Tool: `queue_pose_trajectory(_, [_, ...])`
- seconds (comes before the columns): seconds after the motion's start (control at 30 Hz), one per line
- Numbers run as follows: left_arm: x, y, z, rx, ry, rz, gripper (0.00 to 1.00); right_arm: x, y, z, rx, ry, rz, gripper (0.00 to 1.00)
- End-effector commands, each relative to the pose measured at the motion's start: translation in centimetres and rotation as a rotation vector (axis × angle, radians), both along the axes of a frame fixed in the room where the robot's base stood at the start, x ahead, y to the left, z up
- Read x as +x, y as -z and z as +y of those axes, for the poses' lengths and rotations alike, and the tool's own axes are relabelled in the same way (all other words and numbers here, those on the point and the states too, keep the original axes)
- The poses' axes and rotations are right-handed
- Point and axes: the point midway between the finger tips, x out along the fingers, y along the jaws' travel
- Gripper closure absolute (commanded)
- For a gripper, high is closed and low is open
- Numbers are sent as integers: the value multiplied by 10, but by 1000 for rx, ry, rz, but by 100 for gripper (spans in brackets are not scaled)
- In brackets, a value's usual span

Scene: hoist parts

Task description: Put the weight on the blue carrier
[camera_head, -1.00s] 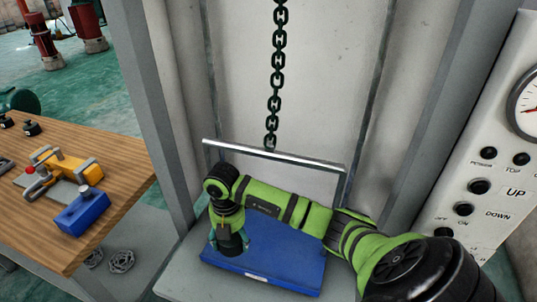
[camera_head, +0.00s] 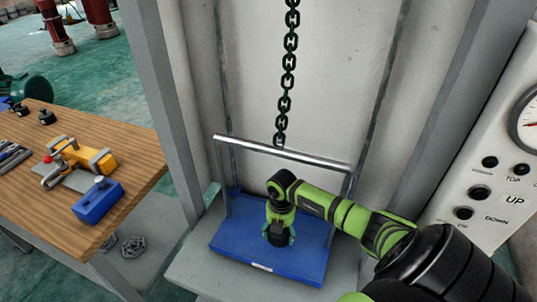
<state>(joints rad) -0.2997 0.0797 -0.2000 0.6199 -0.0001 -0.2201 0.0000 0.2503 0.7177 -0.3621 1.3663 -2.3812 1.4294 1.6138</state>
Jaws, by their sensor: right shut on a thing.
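The blue carrier (camera_head: 240,245) is a flat blue platform hanging by a silver bar frame from a dark chain, inside a grey hoist bay. My right arm comes in from the right, and my right gripper (camera_head: 279,234) points down over the middle of the carrier. It is shut on the weight (camera_head: 277,240), a small dark piece mostly hidden by the fingers. The weight is at or just above the carrier's surface; I cannot tell whether it touches. My left gripper is not in view.
A wooden table (camera_head: 140,168) at left holds a blue block (camera_head: 98,203), a yellow clamp-like tool (camera_head: 85,157) and small dark weights (camera_head: 47,117). A control panel (camera_head: 500,170) with buttons and a gauge stands at right. The chain (camera_head: 287,80) hangs behind my gripper.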

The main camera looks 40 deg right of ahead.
Motion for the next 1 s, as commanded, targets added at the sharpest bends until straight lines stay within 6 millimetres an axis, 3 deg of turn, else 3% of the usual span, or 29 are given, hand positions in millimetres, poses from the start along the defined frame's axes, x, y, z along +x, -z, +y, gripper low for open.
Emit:
queue_pose_trajectory(0.2, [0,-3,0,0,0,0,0,2,3,-6,1,1,-11,82])
queue_pose_trajectory(0.53, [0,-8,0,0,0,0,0,2,35,-5,2,2,-10,82])
queue_pose_trajectory(0.83, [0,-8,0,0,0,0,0,1,40,-6,0,0,-8,82])
queue_pose_trajectory(0.87, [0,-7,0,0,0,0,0,-3,45,-5,1,-1,2,19])
queue_pose_trajectory(0.9, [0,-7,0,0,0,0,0,-3,45,-5,1,-1,3,3])
queue_pose_trajectory(1.0, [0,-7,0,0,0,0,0,-3,44,-4,1,-1,2,0])
